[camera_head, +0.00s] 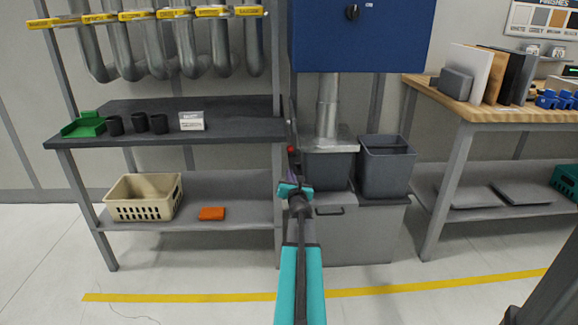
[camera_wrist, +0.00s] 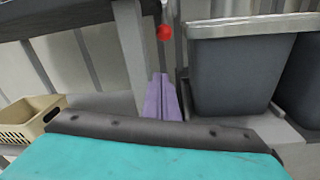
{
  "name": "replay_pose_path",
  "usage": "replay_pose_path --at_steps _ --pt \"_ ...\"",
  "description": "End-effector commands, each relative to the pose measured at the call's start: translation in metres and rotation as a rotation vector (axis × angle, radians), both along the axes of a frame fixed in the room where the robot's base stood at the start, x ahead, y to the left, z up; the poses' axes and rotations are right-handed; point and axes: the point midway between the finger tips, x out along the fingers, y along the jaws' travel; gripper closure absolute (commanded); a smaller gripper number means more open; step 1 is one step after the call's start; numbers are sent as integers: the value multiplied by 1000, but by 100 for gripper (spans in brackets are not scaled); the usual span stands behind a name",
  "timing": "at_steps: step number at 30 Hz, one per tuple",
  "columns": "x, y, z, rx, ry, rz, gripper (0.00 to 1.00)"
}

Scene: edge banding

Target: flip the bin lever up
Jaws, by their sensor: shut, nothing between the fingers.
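The bin lever shows a red knob (camera_head: 291,150), with a thin grey rod rising above it beside the shelf post. The knob also shows in the wrist view (camera_wrist: 164,32), at the lower end of the visible rod. The lever's pivot is not clear. The dark grey bin (camera_wrist: 240,70) under the metal duct stands to its right, with a pale rim. My gripper (camera_head: 288,172) has purple fingers, shut and empty. In the wrist view the fingertips (camera_wrist: 162,76) appear just below the knob, with a visible gap. My arm hides part of the area below the knob.
A shelf rack (camera_head: 180,112) stands left, its post close to the lever. A second dark bin (camera_head: 386,166) and a grey cabinet (camera_head: 352,235) stand right. A beige crate (camera_head: 143,197) and orange block (camera_head: 211,213) lie on the lower shelf. Floor in front is clear.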

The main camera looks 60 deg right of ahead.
Motion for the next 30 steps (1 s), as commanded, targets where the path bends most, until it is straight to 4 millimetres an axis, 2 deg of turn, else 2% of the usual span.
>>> replay_pose_path --at_steps 8,30 --pt "9 -10 -1 0 0 0 100" --pt "48 -57 -3 1 -1 -1 100"
